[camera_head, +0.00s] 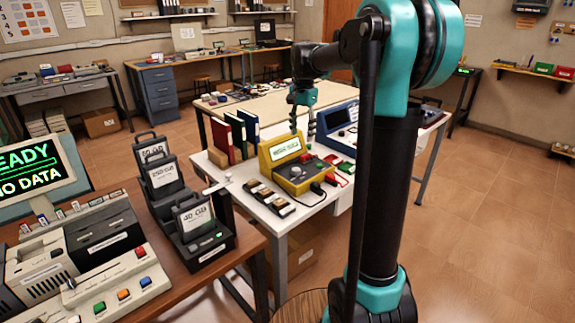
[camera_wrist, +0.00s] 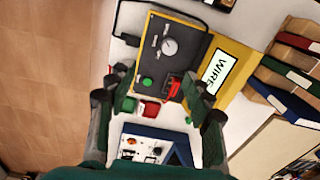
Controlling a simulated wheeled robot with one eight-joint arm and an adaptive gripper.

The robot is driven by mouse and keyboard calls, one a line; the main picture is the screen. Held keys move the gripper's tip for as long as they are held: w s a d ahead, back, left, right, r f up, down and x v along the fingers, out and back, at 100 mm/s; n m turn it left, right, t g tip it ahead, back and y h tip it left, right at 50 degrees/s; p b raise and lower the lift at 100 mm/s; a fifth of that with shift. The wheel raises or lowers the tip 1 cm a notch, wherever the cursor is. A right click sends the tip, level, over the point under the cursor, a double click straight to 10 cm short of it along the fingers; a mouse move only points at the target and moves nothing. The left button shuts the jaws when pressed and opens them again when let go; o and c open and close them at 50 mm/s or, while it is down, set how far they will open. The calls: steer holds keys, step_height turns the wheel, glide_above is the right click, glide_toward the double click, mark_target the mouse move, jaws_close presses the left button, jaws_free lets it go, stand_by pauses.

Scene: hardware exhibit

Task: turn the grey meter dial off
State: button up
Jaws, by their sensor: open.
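The yellow meter (camera_head: 285,153) stands on the white table in the head view, with a lit screen on its sloped face. Its grey dial (camera_wrist: 170,46) is round and sits on the dark panel in the wrist view; it shows small in the head view (camera_head: 296,172). A green button (camera_wrist: 147,83) and a red part (camera_wrist: 174,87) are on the same panel. My gripper (camera_head: 302,125) is above the table behind the meter. In the wrist view my gripper (camera_wrist: 160,82) is open and empty, its fingers apart on either side of the panel's lower end. The dial lies beyond the fingertips.
A blue device (camera_head: 338,125) stands right of the meter. Red and blue binders (camera_head: 222,139) stand to its left. Small dark blocks (camera_head: 268,196) lie in front, and red and green pieces (camera_head: 345,168) lie at the right. A brown desk (camera_head: 150,275) with computer gear is nearer.

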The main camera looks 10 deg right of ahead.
mark_target(296, 169)
steer(key=shift+m, duration=0.4)
steer(key=f, duration=0.5)
steer(key=w+a+f, duration=0.1)
steer(key=f, duration=0.4)
steer(key=w+f, duration=0.1)
steer(key=f, duration=0.4)
steer(key=shift+w+a+f, duration=0.15)
steer(key=shift+w+f, duration=0.05)
steer(key=shift+f, duration=0.2)
steer(key=c, duration=1.2)
steer(key=shift+o, duration=0.2)
